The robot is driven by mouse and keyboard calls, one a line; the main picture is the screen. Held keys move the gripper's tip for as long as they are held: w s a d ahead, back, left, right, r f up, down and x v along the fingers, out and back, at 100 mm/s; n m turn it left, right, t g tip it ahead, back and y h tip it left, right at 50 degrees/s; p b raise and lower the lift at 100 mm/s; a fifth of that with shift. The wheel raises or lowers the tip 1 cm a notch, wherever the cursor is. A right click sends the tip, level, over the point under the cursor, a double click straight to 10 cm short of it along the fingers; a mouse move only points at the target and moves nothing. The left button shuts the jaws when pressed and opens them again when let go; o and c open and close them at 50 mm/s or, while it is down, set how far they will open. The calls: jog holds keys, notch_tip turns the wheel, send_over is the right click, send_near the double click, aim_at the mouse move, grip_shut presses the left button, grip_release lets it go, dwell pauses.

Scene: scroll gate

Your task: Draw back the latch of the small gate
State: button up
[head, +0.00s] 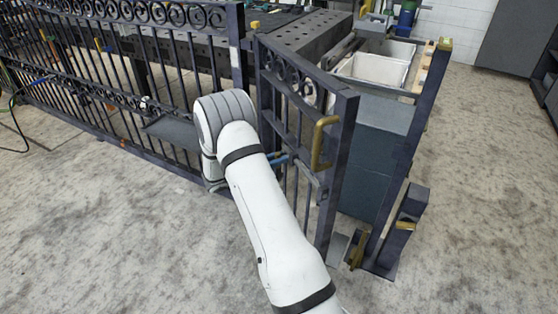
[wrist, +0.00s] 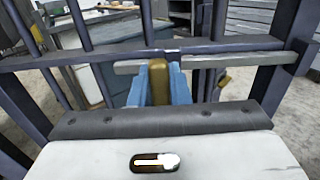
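The small gate (head: 338,150) is a dark metal leaf with scrollwork along its top and a brass pull handle (head: 325,142). Its free end stands apart from the post (head: 400,165) on the right. The latch is a grey horizontal bar (wrist: 235,62) across the gate's uprights, with a brass knob (wrist: 158,85). In the wrist view my gripper (wrist: 158,88) has its blue fingers on both sides of the knob, seemingly touching it. In the head view my arm hides most of my gripper (head: 279,160) and the knob.
A fixed scroll fence (head: 180,80) runs off to the left. A dark workbench (head: 305,35) and a cabinet holding a pale bin (head: 372,70) stand behind the gate. A short post with brass fittings (head: 405,225) stands at right. The concrete floor in front is clear.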

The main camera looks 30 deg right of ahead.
jog(key=o, duration=0.5)
jog(key=shift+w+d, duration=0.1)
jog(key=shift+c, duration=0.2)
jog(key=a, duration=0.7)
jog(key=shift+a+p, duration=0.4)
jog(key=shift+w, duration=0.1)
jog(key=s+a+r+m+g+y+p, duration=0.1)
jog(key=s+r+m+g+y+p, duration=0.2)
jog(key=s+r+m+y+p, duration=0.95)
jog(key=s+a+r+m+t+y+p, duration=0.2)
jog(key=s+a+r, duration=0.3)
jog(key=s+r, duration=0.3)
jog(key=s+a+r+m+t+y+p, duration=0.2)
jog(key=s+a+r, duration=0.4)
jog(key=s+r, duration=0.3)
notch_tip(320, 180, up, 3)
jog(key=shift+f+m+t+y, duration=0.1)
jog(key=shift+m+t+y, duration=0.6)
jog(key=shift+t, duration=0.3)
